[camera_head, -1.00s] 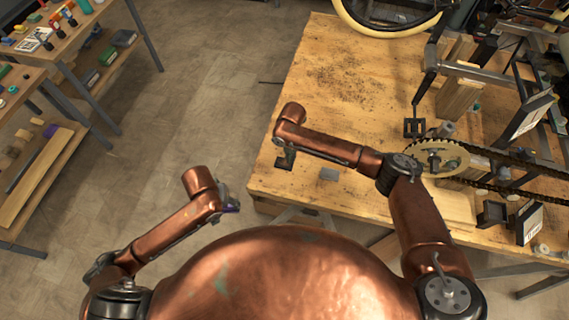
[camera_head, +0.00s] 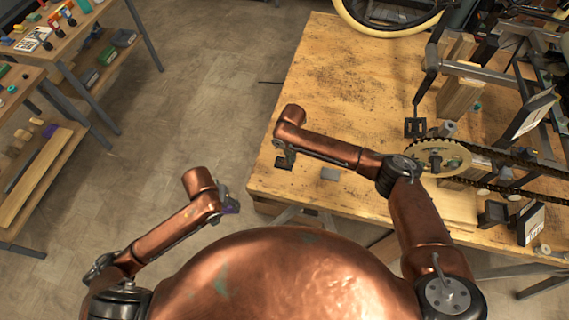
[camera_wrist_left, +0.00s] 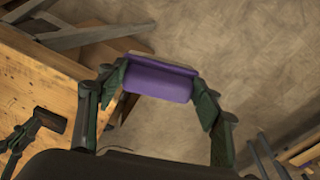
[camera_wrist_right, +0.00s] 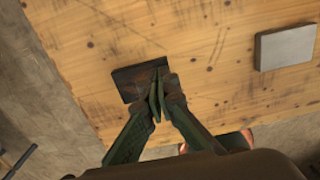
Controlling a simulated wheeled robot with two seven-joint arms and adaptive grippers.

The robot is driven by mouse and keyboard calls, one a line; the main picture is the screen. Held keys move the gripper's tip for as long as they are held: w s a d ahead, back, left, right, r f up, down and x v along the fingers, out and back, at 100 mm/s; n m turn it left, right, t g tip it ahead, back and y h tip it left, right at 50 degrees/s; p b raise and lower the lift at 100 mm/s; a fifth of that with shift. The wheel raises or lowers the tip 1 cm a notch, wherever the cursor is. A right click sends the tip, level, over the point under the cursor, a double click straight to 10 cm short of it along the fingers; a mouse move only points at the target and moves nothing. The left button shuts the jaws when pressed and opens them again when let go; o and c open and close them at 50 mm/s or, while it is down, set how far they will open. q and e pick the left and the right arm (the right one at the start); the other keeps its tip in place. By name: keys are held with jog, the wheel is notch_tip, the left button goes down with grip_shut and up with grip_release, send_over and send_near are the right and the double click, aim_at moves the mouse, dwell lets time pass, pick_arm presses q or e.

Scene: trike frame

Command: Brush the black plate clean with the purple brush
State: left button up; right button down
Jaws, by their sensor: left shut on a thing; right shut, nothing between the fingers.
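The black plate (camera_head: 283,163) lies flat near the table's front left corner. In the right wrist view the plate (camera_wrist_right: 128,78) shows brown, dirty patches. My right gripper (camera_wrist_right: 158,92) is shut and empty, its fingertips over the plate's right part; I cannot tell whether they touch it. It also shows in the head view (camera_head: 287,152). My left gripper (camera_wrist_left: 160,82) is shut on the purple brush (camera_wrist_left: 158,83), which lies across between its fingers. In the head view the left gripper (camera_head: 226,197) is off the table, over the floor, with only a bit of purple showing.
A grey block (camera_head: 329,173) lies on the wooden table (camera_head: 340,90) to the right of the plate. The trike frame with its chainring (camera_head: 437,158) stands farther right. Shelves (camera_head: 60,65) stand at the far left. Open floor lies between.

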pick_arm(q)
jog(key=shift+f, duration=0.1)
pick_arm(e)
jog(key=shift+f, duration=0.2)
